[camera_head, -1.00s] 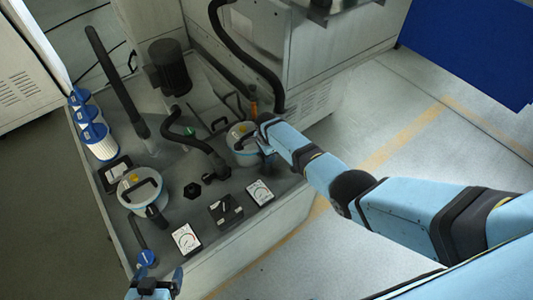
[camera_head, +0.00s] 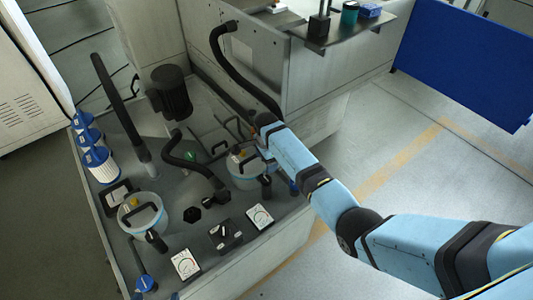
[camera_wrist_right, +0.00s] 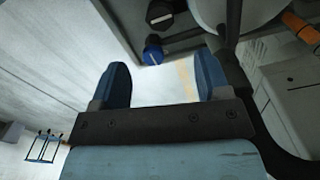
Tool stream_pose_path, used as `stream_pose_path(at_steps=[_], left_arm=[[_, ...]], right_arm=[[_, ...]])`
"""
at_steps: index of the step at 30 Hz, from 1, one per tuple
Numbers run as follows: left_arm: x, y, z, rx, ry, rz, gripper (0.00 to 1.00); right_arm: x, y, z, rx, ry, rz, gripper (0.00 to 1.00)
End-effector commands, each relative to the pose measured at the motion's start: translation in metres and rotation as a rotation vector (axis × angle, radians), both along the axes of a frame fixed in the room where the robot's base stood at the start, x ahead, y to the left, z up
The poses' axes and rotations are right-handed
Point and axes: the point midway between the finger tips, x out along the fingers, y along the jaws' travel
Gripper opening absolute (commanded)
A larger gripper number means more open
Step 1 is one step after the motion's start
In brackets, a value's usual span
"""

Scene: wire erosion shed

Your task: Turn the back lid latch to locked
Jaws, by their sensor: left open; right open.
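Two round pale-blue pots with black-handled lids stand on the grey deck, one at the left (camera_head: 142,214) and one in the middle (camera_head: 244,178). A black knob-like latch (camera_head: 265,184) sits at the front of the middle pot; its setting is too small to read. A black knob also shows in the right wrist view (camera_wrist_right: 160,15). My right gripper (camera_wrist_right: 163,80) is open and empty, its blue fingers apart near the knobs.
Blue-capped white filters (camera_head: 100,163), a black motor (camera_head: 170,92) and curved black hoses (camera_head: 190,165) crowd the deck. White gauges (camera_head: 260,217) and a switch box (camera_head: 226,234) line its front. A blue knob (camera_wrist_right: 153,52) is near the right fingers. Floor at right is clear.

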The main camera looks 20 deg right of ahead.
Motion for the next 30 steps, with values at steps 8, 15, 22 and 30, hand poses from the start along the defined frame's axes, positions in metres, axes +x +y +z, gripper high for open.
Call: stream_pose_path(at_steps=[8, 15, 22, 30], left_arm=[[-0.001, -0.001, -0.001, -0.001, 0.002, 0.0, 0.88], [-0.001, -0.001, -0.001, -0.002, 0.004, -0.002, 0.88], [-0.001, -0.002, -0.001, -0.003, 0.003, -0.001, 0.88], [-0.001, -0.002, -0.001, -0.002, 0.003, -0.002, 0.88]], right_arm=[[-0.001, 0.0, 0.027, 0.001, 0.001, 0.0, 0.7], [-0.001, 0.0, 0.028, 0.001, 0.002, 0.0, 0.7], [0.0, 0.0, 0.028, 0.001, 0.001, 0.0, 0.7], [-0.029, -0.003, -0.007, 0.012, -0.078, 0.14, 0.7]])
